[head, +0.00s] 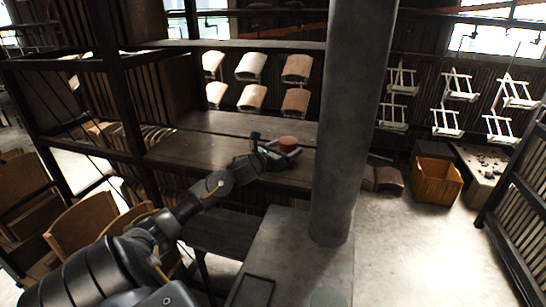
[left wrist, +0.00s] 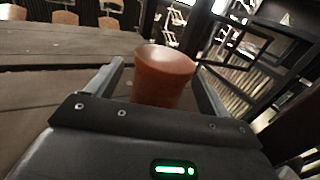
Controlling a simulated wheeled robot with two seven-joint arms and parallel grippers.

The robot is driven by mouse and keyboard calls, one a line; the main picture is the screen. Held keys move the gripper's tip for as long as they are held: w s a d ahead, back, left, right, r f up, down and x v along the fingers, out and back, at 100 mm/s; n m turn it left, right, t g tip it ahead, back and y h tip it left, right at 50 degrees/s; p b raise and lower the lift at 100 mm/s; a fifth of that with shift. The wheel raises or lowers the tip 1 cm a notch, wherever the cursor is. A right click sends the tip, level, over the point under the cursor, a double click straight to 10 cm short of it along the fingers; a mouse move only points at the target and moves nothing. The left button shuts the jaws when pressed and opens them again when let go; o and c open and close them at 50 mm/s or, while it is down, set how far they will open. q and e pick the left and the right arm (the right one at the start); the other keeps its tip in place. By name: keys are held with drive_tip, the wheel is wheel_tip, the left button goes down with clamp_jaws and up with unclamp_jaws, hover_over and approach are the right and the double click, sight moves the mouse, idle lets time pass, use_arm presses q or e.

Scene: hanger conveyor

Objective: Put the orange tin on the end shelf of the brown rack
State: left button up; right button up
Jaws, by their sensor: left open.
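The orange tin (head: 288,141) is a small reddish-orange round tin at the right end of a dark brown wooden shelf (head: 215,150). This shelf seems to belong to the brown rack (head: 122,95), whose dark frame stands at the left. My left gripper (head: 284,149) reaches over the shelf to the tin. In the left wrist view the tin (left wrist: 164,74) stands between the two open fingers of my left gripper (left wrist: 158,72), with a gap visible at its left side. Its base is hidden behind the gripper body. My right gripper is not in view.
A grey column (head: 350,120) stands close to the right of my left gripper. Curved wooden seats (head: 252,97) hang behind the shelf, and white hanging frames (head: 445,122) are at the right. An orange-brown bin (head: 436,182) is on the floor. Floor is free at lower right.

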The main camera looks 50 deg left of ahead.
use_arm(q)
drive_tip(key=s+b, duration=0.1)
drive_tip(key=s, duration=0.3)
drive_tip(key=s+b, duration=0.1)
drive_tip(key=s, duration=0.4)
drive_tip(key=shift+s+d+f+b, duration=0.1)
drive_tip(key=shift+d+f+b, duration=0.05)
drive_tip(key=shift+b, duration=0.2)
drive_tip(key=shift+s+r, duration=0.2)
drive_tip(key=shift+s, duration=0.7)
